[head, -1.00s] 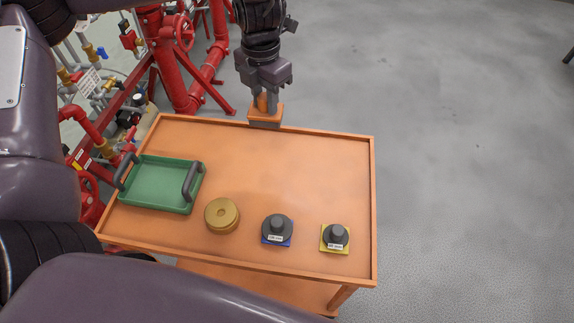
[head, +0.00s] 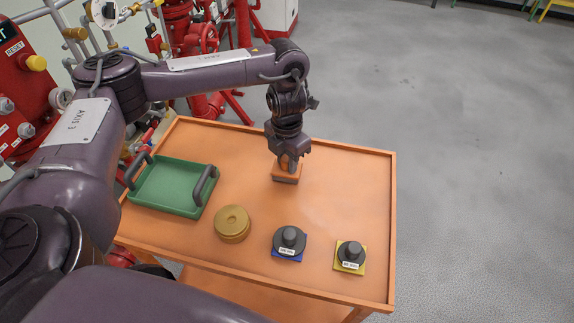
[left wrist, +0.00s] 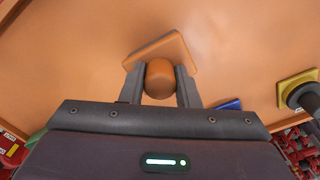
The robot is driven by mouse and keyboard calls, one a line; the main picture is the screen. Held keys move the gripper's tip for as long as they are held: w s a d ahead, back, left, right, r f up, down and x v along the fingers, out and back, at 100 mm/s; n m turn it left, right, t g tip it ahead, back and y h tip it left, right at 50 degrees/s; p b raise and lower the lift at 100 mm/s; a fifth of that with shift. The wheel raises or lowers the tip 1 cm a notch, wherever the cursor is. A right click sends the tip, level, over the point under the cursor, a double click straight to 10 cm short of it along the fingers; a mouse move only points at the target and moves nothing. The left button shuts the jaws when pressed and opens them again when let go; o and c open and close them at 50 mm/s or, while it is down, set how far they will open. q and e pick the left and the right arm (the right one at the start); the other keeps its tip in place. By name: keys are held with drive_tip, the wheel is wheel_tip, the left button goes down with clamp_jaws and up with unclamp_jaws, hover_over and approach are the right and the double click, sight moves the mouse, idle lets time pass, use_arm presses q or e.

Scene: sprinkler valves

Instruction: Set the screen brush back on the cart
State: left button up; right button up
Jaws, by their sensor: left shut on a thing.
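The screen brush (head: 286,175) has an orange block with a grey underside and an orange knob. My left gripper (head: 288,162) is shut on its knob, from above. The brush is over the middle-back part of the orange cart top (head: 345,200); I cannot tell whether it touches the surface. In the left wrist view the orange knob of the brush (left wrist: 160,78) sits between the two grey fingers, with the block behind it. My right gripper is not in view.
On the cart stand a green tray (head: 160,206) with dark handles, a brass disc (head: 232,222), a dark knobbed piece on a blue square (head: 289,240) and another on a yellow square (head: 351,254). Red pipework (head: 205,105) stands behind. The cart's right side is clear.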

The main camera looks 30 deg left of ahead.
sight(287, 158)
use_arm(q)
drive_tip(key=shift+w+f, duration=0.1)
drive_tip(key=shift+f, duration=0.8)
drive_tip(key=shift+f, duration=0.15)
drive_tip(key=o, duration=1)
drive_tip(key=shift+r, duration=0.25)
wheel_tip(287, 158, up, 12)
drive_tip(key=p, duration=0.2)
drive_tip(key=shift+p, duration=0.4)
